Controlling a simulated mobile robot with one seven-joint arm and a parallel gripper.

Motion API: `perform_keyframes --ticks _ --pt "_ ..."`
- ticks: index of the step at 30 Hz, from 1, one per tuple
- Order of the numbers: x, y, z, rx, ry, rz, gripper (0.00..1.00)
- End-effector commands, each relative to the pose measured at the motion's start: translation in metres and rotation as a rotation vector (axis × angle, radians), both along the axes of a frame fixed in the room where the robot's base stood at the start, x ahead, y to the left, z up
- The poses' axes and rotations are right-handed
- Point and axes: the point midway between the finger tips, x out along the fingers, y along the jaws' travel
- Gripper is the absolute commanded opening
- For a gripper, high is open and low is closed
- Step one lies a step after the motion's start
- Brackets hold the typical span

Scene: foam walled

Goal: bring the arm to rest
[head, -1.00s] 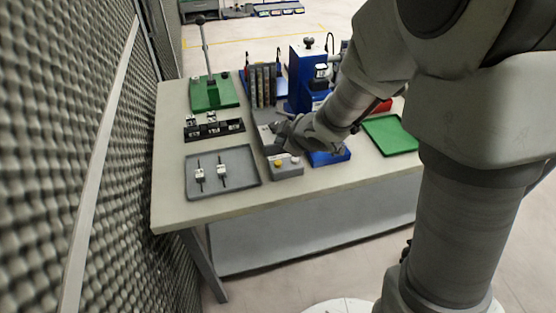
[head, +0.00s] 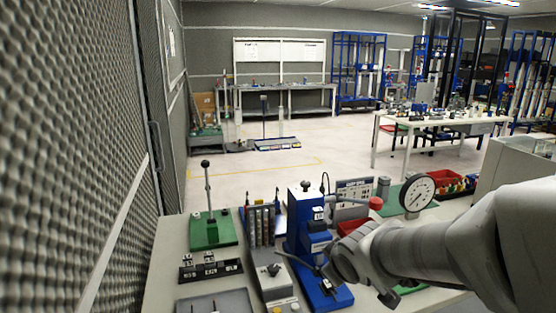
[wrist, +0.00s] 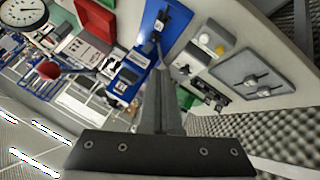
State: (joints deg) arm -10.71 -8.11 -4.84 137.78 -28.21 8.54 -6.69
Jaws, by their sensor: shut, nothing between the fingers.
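My arm reaches in from the right in the head view, and my gripper (head: 330,270) is over the table, in front of the blue press (head: 305,225). In the wrist view my gripper (wrist: 161,75) has its dark fingers together with nothing between them. The fingers are apart from the tabletop, and the blue press (wrist: 128,78) shows behind them. I cannot tell the exact height above the table.
On the table (head: 165,255) are a green lever stand (head: 212,232), a black rack (head: 210,271), a grey tray (head: 215,302), a grey button box (wrist: 212,45), a dial gauge (head: 417,193) and red bins (head: 450,184). A foam wall (head: 70,150) stands close on the left.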

Motion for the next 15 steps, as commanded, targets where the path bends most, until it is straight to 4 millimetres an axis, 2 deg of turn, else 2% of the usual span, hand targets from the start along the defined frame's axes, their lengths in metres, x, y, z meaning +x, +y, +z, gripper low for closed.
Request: perform_keyframes --ticks 1,6,10,15 --pt "-0.013 -0.011 0.014 0.024 0.004 -0.064 0.00" --pt "-0.066 -0.034 0.040 0.124 0.068 -0.267 0.00" --pt "-0.111 -0.040 0.054 0.216 0.125 -0.395 0.00" --pt "-0.161 -0.035 0.062 0.321 0.195 -0.502 0.00"
